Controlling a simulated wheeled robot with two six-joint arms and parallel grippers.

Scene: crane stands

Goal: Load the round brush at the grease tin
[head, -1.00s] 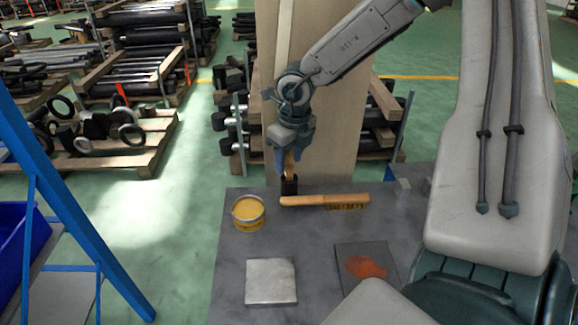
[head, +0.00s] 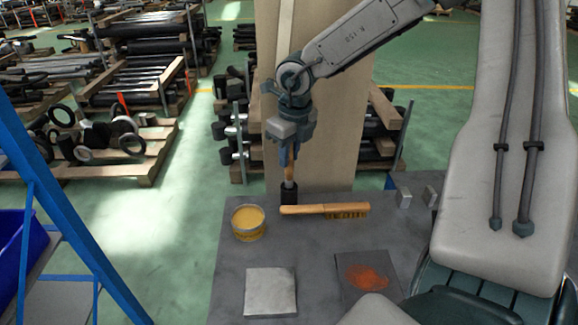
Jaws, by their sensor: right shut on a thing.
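The grease tin (head: 248,222), round and full of yellow grease, stands open at the left edge of the grey table. My right gripper (head: 289,158) is shut on the round brush (head: 289,190), holding it upright by its wooden handle with the dark bristle head down. The brush is to the right of the tin and apart from it, just behind the wooden hand brush (head: 325,210) in the picture. Whether the bristles touch the table I cannot tell. My left gripper is not in view.
A pale metal plate (head: 270,291) and a dark plate with orange-red powder (head: 366,277) lie at the front of the grey table (head: 230,268). Small metal blocks (head: 404,198) sit at the back right. A blue frame (head: 75,230) stands left of the table.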

